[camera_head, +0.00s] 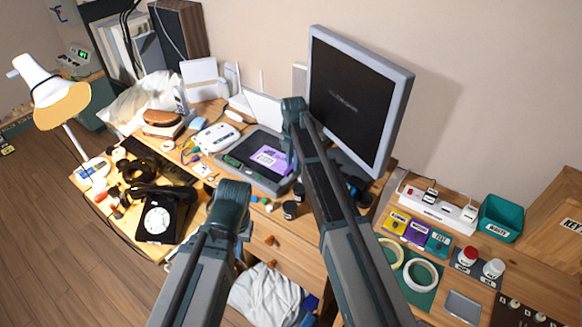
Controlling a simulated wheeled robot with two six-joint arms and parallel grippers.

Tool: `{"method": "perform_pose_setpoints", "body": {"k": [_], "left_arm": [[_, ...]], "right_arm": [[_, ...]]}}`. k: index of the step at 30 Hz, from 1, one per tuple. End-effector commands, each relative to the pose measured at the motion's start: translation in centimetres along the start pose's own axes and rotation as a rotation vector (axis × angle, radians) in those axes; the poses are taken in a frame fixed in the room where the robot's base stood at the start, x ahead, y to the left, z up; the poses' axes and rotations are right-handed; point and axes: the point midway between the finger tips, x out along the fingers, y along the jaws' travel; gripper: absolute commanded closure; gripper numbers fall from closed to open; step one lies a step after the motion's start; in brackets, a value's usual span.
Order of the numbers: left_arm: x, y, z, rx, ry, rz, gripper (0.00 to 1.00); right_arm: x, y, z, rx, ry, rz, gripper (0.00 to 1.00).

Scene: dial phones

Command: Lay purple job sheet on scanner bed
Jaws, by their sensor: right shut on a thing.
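The purple job sheet (268,160), with a pale printed patch, is over the right part of the dark scanner bed (238,158). I cannot tell whether it lies flat on the glass or is held just above it. The scanner's pale lid (262,106) stands raised behind the bed. My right gripper (291,148) is at the sheet's right edge, shut on the sheet; its fingertips are mostly hidden by my own wrist. My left gripper (233,190) is in front of the scanner, apart from the sheet, and its fingers are hidden.
A monitor (358,98) stands right of the scanner. A black dial phone (158,218) and a lamp (52,97) are at left. A white device (217,137) sits left of the bed. Small dark jars (290,210) stand by the desk's front edge. Tape rolls (420,274) lie at right.

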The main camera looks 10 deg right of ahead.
Motion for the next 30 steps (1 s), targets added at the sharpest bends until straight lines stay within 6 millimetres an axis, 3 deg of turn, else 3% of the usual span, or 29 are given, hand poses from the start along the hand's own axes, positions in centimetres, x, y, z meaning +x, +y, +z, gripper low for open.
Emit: {"method": "perform_pose_setpoints", "body": {"k": [6, 13, 25, 26, 30], "left_arm": [[1.6, 0.2, -0.1, 0.000, 0.000, 0.000, 1.00], [3.7, 0.3, -0.2, 0.000, 0.000, 0.000, 1.00], [4.0, 0.4, -0.2, 0.000, 0.000, 0.000, 1.00], [4.0, 0.4, -0.2, 0.000, 0.000, 0.000, 1.00], [4.0, 0.4, -0.2, 0.000, 0.000, 0.000, 1.00]], "right_arm": [[1.6, 0.6, 1.8, 0.001, 0.000, 0.000, 1.00], [3.7, 0.5, 1.4, 0.000, 0.000, 0.000, 1.00], [4.0, 0.5, 1.4, 0.000, 0.000, 0.000, 1.00], [4.0, 0.5, 1.4, 0.000, 0.000, 0.000, 0.75], [4.0, 0.5, 1.4, 0.000, 0.000, 0.000, 0.50]]}}
